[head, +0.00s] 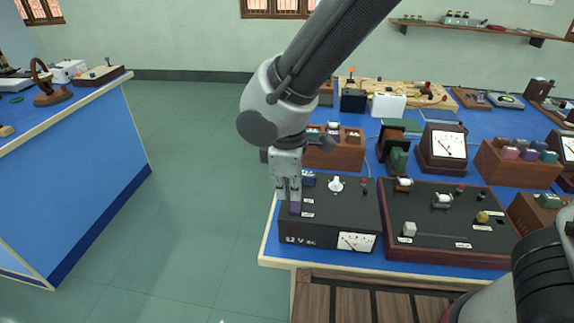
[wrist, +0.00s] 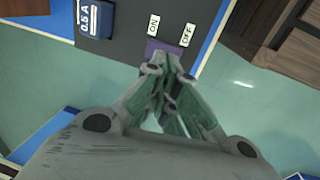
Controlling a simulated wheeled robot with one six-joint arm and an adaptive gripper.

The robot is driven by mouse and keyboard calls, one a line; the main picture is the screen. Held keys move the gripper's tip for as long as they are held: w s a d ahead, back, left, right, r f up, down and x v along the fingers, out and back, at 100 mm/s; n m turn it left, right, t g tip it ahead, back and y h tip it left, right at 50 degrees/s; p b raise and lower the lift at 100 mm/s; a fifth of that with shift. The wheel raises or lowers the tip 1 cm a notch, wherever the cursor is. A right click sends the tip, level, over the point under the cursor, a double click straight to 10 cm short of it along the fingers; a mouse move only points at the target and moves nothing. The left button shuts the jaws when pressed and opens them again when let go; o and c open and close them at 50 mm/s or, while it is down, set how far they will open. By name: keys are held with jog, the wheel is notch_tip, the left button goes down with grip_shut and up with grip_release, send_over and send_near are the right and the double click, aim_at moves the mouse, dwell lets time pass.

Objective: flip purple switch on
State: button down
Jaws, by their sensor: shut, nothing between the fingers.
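The purple switch (head: 296,208) is on the left part of the top of a black power supply box (head: 325,228) marked "12 V DC". In the wrist view the purple switch (wrist: 158,46) lies between a white ON label (wrist: 153,25) and a white OFF label (wrist: 187,35). My gripper (head: 289,190) points down over it, shut and empty. In the wrist view my fingertips (wrist: 171,62) overlap the switch's edge and hide part of it. I cannot tell whether they touch it or which way it is tipped.
A blue 0.5 A part (wrist: 95,18) sits on the box near the switch. A white knob (head: 336,184) and a meter (head: 356,242) are on the same box. A dark circuit board (head: 440,248) stands close on the right. Open floor (head: 190,200) lies to the left.

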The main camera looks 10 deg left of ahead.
notch_tip(320, 180, up, 12)
jog(key=s, duration=0.1)
jog(key=shift+s, duration=0.3)
jog(key=shift+f, duration=0.1)
jog(key=shift+w, duration=0.6)
jog(key=f, duration=0.4)
jog(key=w+f, duration=0.1)
jog(key=f, duration=0.4)
jog(key=w+f, duration=0.1)
jog(key=f, duration=0.3)
jog(key=shift+f, duration=0.3)
